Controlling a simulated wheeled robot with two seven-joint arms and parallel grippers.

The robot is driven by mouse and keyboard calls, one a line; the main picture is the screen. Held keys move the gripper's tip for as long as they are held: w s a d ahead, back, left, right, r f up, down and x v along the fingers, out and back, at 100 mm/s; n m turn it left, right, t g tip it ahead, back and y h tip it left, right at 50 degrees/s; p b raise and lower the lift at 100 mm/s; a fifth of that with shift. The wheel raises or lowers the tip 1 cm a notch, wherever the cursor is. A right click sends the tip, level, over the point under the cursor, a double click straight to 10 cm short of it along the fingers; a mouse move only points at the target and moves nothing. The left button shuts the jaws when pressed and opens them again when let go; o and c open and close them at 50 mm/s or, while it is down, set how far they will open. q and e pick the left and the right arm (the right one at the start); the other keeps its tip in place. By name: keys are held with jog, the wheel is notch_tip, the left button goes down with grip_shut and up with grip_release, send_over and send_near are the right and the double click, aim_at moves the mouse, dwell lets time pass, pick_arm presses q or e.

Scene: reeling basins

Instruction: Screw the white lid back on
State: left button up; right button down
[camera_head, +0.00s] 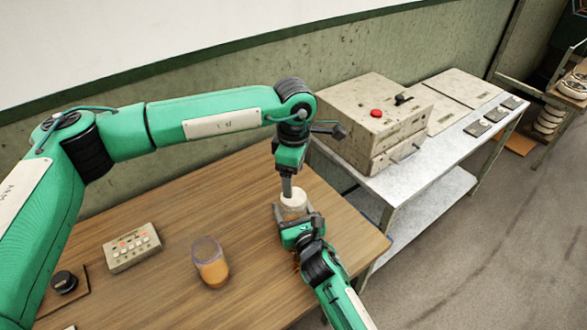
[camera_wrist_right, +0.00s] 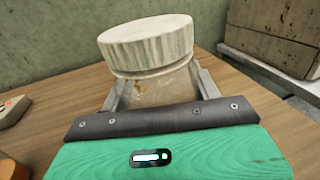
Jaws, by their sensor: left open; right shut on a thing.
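The white ribbed lid (camera_head: 293,197) sits on top of a jar near the table's right part. In the right wrist view the lid (camera_wrist_right: 148,42) covers the mouth of the pale, stained jar (camera_wrist_right: 152,91). I cannot tell whether it is threaded on. My right gripper (camera_head: 296,218) is shut on the jar's body, one finger on each side in the right wrist view (camera_wrist_right: 157,95). My left gripper (camera_head: 287,187) points down over the lid, open. It does not show in the right wrist view, and its fingertips look clear of the lid.
An orange-filled glass (camera_head: 210,263) and a button box (camera_head: 131,247) stand on the wooden table (camera_head: 180,215). A black knob (camera_head: 64,281) is at the left. A metal side table (camera_head: 437,165) carries a grey box with a red button (camera_head: 370,118). Bare table lies around the glass.

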aim_at(294, 215)
pick_arm(q)
jog(key=n, duration=0.3)
jog(key=shift+r, duration=0.15)
jog(key=n, duration=0.4)
jog(key=shift+r+n, duration=0.15)
jog(key=shift+n, duration=0.25)
jog(key=n, duration=0.7)
jog(key=shift+r, duration=0.3)
jog(key=shift+f, duration=4.05)
jog(key=c, duration=1)
